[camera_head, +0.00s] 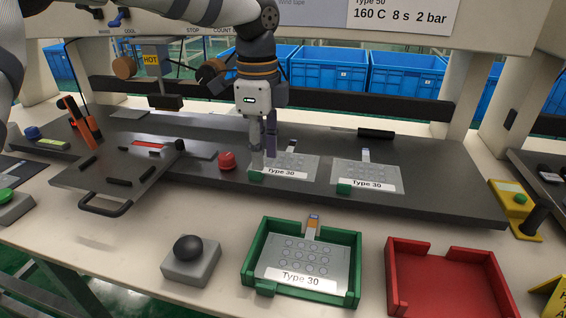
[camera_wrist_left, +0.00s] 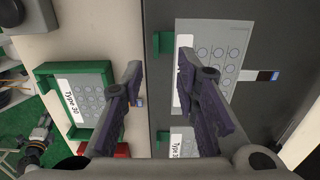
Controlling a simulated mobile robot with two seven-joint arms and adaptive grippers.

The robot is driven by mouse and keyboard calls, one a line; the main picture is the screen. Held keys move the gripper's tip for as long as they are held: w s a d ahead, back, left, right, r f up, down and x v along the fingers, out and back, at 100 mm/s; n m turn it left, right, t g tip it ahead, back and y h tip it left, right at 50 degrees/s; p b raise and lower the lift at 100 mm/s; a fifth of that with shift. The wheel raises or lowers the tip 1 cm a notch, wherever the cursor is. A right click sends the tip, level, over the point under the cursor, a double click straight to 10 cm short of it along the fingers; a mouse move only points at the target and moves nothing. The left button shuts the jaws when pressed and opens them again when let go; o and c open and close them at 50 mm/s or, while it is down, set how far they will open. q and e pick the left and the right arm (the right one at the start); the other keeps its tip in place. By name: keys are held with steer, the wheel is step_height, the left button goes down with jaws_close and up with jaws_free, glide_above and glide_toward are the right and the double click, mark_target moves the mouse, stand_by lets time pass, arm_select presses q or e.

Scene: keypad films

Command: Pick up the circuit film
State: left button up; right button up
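Two circuit films labelled Type 30 lie flat on the dark plate in the head view: a left film (camera_head: 291,163) and a right film (camera_head: 366,174). A third film (camera_head: 302,262) lies in the green tray (camera_head: 356,268). My left gripper (camera_head: 264,160) points down at the left edge of the left film; contact cannot be told. In the left wrist view my left gripper (camera_wrist_left: 158,70) is open with nothing between its fingers. One finger covers part of the left film (camera_wrist_left: 220,52); the right film (camera_wrist_left: 184,134) shows lower down. My right gripper is out of view.
Small green blocks (camera_head: 256,176) (camera_head: 343,188) sit at the films' near edges. A red knob (camera_head: 227,160) stands left of my gripper. An empty red tray (camera_head: 445,284) and a black-knobbed box (camera_head: 190,259) stand in front. A handled dark panel (camera_head: 120,172) is at left.

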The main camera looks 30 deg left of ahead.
mark_target(261, 173)
arm_select(q)
steer(key=f, duration=0.3)
steer(key=shift+s+a, duration=0.1)
steer(key=shift+s, duration=0.25)
steer(key=shift+w+f, duration=0.1)
steer(key=shift+f, duration=0.25)
jaws_close()
steer(key=shift+r, duration=0.15)
